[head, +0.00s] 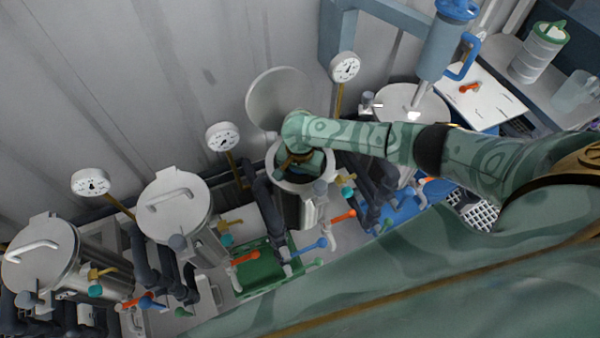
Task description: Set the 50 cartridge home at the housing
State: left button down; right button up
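The housing (303,207) is a steel vessel in the middle, with its round lid (280,97) swung up behind it. My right arm reaches across from the right and bends down over the open mouth. My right gripper (297,163) is at or inside the mouth, pointing down. Its fingertips are hidden, so I cannot tell whether it is open or shut. I cannot make out the 50 cartridge; anything inside the housing is hidden by the wrist and rim. My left gripper is not in view.
Two lidded vessels (172,205) (40,255) stand to the left, another (412,104) to the right. Pressure gauges (222,139), dark pipes and coloured valve handles (343,215) crowd the housing. A green tray (262,268) lies below. A blue-capped cylinder (446,42) stands at the upper right.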

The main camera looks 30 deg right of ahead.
notch_tip(320, 180, up, 16)
jog(key=p, duration=0.7)
jog(key=shift+r, duration=0.15)
